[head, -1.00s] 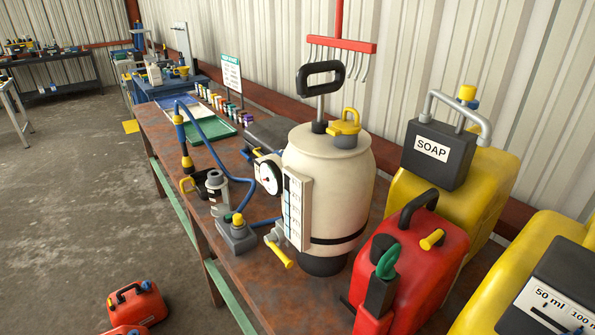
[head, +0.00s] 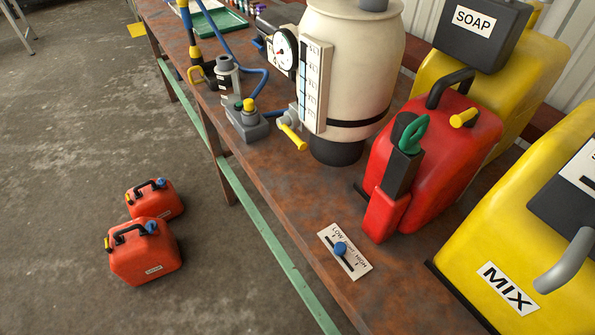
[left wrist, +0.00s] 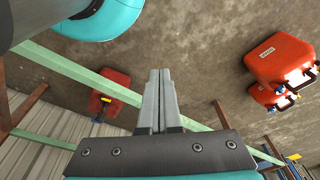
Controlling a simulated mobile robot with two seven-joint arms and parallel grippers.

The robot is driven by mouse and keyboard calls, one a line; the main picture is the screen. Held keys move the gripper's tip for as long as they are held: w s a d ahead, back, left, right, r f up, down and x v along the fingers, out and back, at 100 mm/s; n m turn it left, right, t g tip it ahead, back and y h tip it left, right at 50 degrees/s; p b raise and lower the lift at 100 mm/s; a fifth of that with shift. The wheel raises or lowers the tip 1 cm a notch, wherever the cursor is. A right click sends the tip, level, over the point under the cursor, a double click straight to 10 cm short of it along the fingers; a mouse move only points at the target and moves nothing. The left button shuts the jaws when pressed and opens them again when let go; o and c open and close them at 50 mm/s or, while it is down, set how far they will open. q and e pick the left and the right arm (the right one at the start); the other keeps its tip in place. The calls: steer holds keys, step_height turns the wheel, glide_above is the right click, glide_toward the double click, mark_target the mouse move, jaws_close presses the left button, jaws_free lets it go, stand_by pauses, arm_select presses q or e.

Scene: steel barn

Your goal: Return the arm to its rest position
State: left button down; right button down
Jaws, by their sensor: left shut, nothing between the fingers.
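My left gripper (left wrist: 158,103) shows in the left wrist view, its two grey fingers together with nothing between them. It hangs over the concrete floor by a green table rail. A teal rounded part of my own body shows at the top of that view. Neither gripper shows in the head view, and my right gripper is in no view.
A rusty workbench (head: 290,223) holds a cream sprayer tank (head: 352,70), a red can (head: 450,150), yellow jugs labelled SOAP (head: 540,60) and MIX (head: 490,235), and a LOW-HIGH slider plate (head: 330,237). Red cans (head: 147,265) stand on the floor left. Floor around them is clear.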

arm_select(q)
steer(key=s+a+f+g+b, duration=0.1)
steer(key=s+f+b, duration=0.3)
steer(key=s+f, duration=0.8)
step_height(320, 180, down, 2)
steer(key=shift+s+a+f, duration=0.1)
steer(key=shift+s+a, duration=0.3)
steer(key=shift+a, duration=0.25)
